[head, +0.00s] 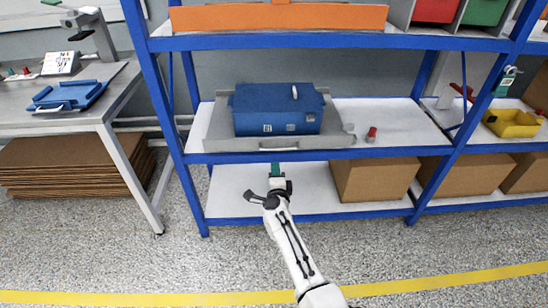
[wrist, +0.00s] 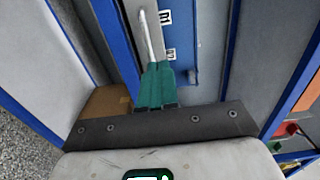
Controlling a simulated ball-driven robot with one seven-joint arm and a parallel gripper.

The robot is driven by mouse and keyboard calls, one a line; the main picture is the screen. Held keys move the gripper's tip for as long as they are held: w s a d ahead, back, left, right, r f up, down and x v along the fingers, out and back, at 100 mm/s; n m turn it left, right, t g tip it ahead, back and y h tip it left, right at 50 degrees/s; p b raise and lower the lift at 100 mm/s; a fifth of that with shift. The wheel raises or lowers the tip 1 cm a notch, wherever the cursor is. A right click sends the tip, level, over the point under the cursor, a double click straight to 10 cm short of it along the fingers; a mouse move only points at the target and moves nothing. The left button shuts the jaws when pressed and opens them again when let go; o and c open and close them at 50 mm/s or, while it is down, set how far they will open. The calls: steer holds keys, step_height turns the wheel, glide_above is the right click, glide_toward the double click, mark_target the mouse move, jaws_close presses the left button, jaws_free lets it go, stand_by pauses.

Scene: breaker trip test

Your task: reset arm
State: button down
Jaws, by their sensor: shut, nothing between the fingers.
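My arm reaches forward from the bottom of the head view. My gripper (head: 276,168) has green fingers and is in front of the middle shelf's front edge, below the blue breaker box (head: 277,112). In the wrist view the green fingers (wrist: 156,84) are together and hold nothing. The box sits on a grey tray (head: 222,128) with a pale bar handle (head: 278,149) at its front. In the wrist view a pale bar (wrist: 148,35) lies just beyond the fingertips; I cannot tell whether they touch. A short white lever (head: 294,91) shows on the box.
A blue-framed shelf rack (head: 330,42) surrounds my gripper's area. A small red object (head: 371,134) stands right of the tray. Cardboard boxes (head: 375,180) fill the lower shelf's right. A workbench (head: 100,110) stands left. The floor in front is clear.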

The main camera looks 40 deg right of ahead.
steer(key=shift+s+a, duration=0.1)
steer(key=shift+s, duration=0.1)
steer(key=s+a+r+n+g+y+p, duration=0.3)
steer(key=s+a+n+y+p, duration=0.3)
steer(key=s+a+n+y, duration=1)
steer(key=s+d+r+n+g+h+p, duration=0.1)
steer(key=s+n+g+h, duration=0.1)
steer(key=s, duration=0.7)
steer(key=s+d+r+n+g+h+p, duration=0.1)
steer(key=s+r+n+g+h+p, duration=0.1)
steer(key=s+g, duration=0.3)
steer(key=s+d+r+n+g+h+p, duration=0.1)
steer(key=s+n+g, duration=0.3)
steer(key=s, duration=0.9)
steer(key=shift+s+r+h+p, duration=0.2)
steer(key=shift+r+h+p, duration=0.35)
steer(key=shift+r+h, duration=0.1)
